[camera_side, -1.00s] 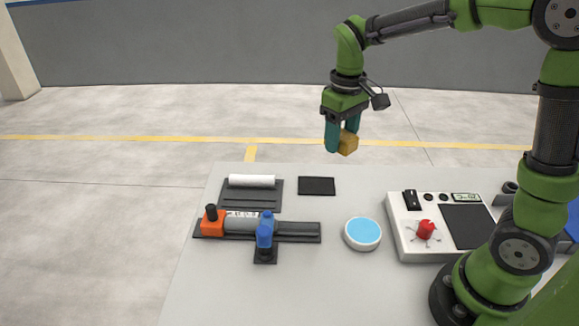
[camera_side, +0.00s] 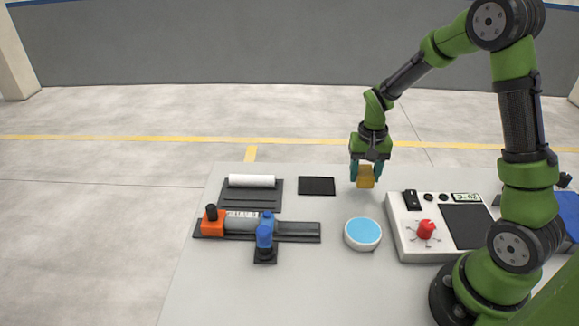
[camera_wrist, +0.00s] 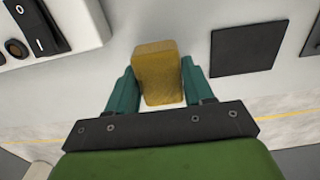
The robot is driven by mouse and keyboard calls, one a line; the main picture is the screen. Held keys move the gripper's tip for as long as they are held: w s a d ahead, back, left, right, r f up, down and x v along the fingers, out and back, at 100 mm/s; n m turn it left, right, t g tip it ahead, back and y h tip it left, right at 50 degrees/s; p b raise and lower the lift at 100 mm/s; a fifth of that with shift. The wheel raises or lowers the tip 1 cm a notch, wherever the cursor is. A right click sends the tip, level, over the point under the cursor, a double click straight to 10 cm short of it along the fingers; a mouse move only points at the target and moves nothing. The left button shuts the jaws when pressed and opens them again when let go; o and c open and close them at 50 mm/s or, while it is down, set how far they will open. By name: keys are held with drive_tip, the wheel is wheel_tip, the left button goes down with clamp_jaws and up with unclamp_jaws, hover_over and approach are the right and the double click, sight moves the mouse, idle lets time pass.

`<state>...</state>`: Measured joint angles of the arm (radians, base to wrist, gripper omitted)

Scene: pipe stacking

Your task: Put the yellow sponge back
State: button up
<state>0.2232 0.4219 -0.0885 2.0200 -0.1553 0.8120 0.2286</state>
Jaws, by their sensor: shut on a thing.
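The yellow sponge (camera_side: 365,177) is a small block held between the teal fingers of my gripper (camera_side: 366,172). In the side view it is above the back of the table, to the right of a flat black pad (camera_side: 317,186). In the wrist view the sponge (camera_wrist: 157,72) stands between the two fingers of my gripper (camera_wrist: 157,92), which is shut on it. The black pad (camera_wrist: 248,48) lies to the right there, bare and apart from the sponge. The gap between sponge and table is hard to judge.
A round white dish with a blue top (camera_side: 362,233) stands in front of my gripper. A white device with a red knob (camera_side: 426,229) is at the right. A white roll (camera_side: 251,181) on a dark rack and a clamped grey pipe (camera_side: 241,222) are at the left.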

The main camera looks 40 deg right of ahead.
sight(363, 182)
drive_tip(key=shift+f, duration=1.65)
drive_tip(key=shift+f, duration=0.1)
drive_tip(key=o, duration=0.9)
drive_tip(key=shift+o, duration=0.2)
wheel_tip(363, 182, up, 12)
drive_tip(key=shift+f, duration=0.1)
drive_tip(key=s+a+r+n+t+y, duration=0.2)
drive_tip(key=s+a+r+n+t, duration=0.3)
drive_tip(key=s+a+r, duration=0.7)
drive_tip(key=shift+a+t, duration=1.1)
drive_tip(key=shift+a, duration=0.05)
